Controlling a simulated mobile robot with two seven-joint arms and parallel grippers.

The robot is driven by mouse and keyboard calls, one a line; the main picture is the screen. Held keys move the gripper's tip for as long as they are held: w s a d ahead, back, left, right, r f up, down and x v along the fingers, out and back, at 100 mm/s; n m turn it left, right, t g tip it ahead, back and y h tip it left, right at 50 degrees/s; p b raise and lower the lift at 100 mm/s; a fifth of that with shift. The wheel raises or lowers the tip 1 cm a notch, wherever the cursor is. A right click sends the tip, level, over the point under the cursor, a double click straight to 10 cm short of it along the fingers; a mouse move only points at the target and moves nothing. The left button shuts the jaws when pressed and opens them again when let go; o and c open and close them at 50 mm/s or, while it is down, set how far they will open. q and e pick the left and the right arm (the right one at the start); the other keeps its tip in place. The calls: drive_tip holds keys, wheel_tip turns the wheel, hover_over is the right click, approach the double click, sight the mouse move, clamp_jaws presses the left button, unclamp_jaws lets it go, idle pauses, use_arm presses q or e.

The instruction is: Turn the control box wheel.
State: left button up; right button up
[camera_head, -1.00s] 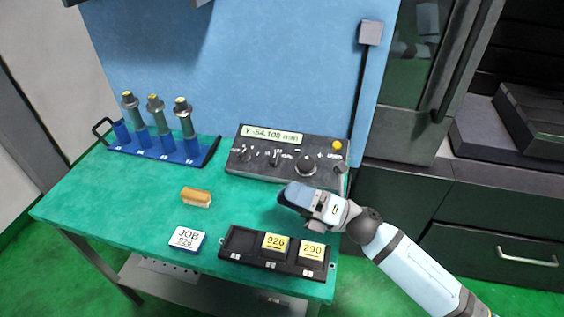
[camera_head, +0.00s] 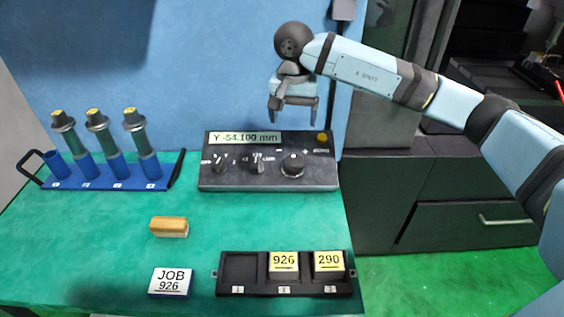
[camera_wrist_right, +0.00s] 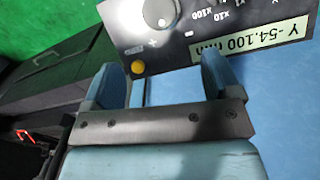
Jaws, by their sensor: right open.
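The control box (camera_head: 225,182) is a dark box at the back of the green table, with a display reading "Y -54.100 mm". Its wheel (camera_head: 293,165) is the large black round knob right of two smaller knobs. In the right wrist view the box (camera_wrist_right: 190,48) and its wheel (camera_wrist_right: 160,10) show upside down at the top. My right gripper (camera_head: 293,116) is open and empty, fingers pointing down, above the box and apart from the wheel. It also shows in the right wrist view (camera_wrist_right: 166,76). My left gripper is not in view.
A blue rack (camera_head: 105,182) with several tool holders stands at the back left. A wooden-backed brush (camera_head: 169,227), a JOB 926 card (camera_head: 171,281) and a black tray (camera_head: 240,270) with blocks 926 and 290 lie in front. The table between box and tray is clear.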

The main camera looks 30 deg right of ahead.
sight(293, 162)
wheel_tip(293, 162, down, 14)
drive_tip(key=shift+s+d+r, duration=0.1)
drive_tip(key=shift+s+r, duration=0.05)
drive_tip(key=shift+r, duration=0.1)
drive_tip(key=shift+c, duration=0.5)
drive_tip(key=c, duration=0.7)
